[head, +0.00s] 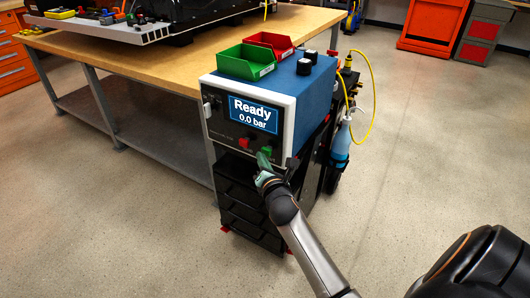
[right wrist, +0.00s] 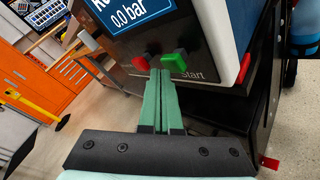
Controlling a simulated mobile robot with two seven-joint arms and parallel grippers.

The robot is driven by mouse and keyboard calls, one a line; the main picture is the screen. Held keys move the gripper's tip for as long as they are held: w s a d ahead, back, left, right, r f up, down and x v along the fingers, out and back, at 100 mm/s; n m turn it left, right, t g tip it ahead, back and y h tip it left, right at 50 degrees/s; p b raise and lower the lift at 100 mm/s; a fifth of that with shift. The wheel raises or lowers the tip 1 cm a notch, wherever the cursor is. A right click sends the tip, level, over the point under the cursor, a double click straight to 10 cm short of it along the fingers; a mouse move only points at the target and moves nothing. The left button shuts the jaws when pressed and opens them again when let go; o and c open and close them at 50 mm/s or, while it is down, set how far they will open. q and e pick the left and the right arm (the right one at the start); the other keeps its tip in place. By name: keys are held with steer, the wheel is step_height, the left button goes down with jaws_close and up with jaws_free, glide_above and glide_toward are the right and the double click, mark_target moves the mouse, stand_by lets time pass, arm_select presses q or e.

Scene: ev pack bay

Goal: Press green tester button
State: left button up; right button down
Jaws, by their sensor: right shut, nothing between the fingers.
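The blue tester (head: 313,90) stands on a black drawer cart, its screen (head: 254,114) reading "Ready 0.0 bar". Below the screen are a red button (head: 244,143) and, to its right, the green button (head: 267,150). In the right wrist view the green button (right wrist: 174,62) has "Start" lettered near it, and the red button (right wrist: 141,64) is left of it. My right gripper (head: 263,158) is shut and empty, its tips just below the green button. In the wrist view its tips (right wrist: 160,73) lie at the green button's lower left; I cannot tell whether they touch. My left gripper is not in view.
A green bin (head: 247,63) and a red bin (head: 268,43) sit on the tester beside black knobs. A wooden workbench (head: 150,62) stands behind left. A yellow hose (head: 371,95) and a blue-white bottle (head: 341,145) hang on the cart's right side.

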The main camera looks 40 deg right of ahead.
steer(key=shift+w+d, duration=0.2)
steer(key=shift+d, duration=0.25)
steer(key=shift+w+d, duration=0.2)
steer(key=shift+d, duration=0.25)
stand_by(1.0)
steer(key=shift+a, duration=0.1)
steer(key=shift+s+a+p, duration=0.2)
steer(key=shift+s+a, duration=0.1)
steer(key=shift+a, duration=0.3)
steer(key=shift+s+a+p, duration=0.15)
steer(key=shift+s+a, duration=0.15)
steer(key=shift+a, duration=0.3)
steer(key=a, duration=0.1)
steer(key=s+a, duration=0.1)
steer(key=a, duration=0.1)
steer(key=s+a, duration=0.1)
steer(key=shift+a+f, duration=0.1)
steer(key=shift+a, duration=0.3)
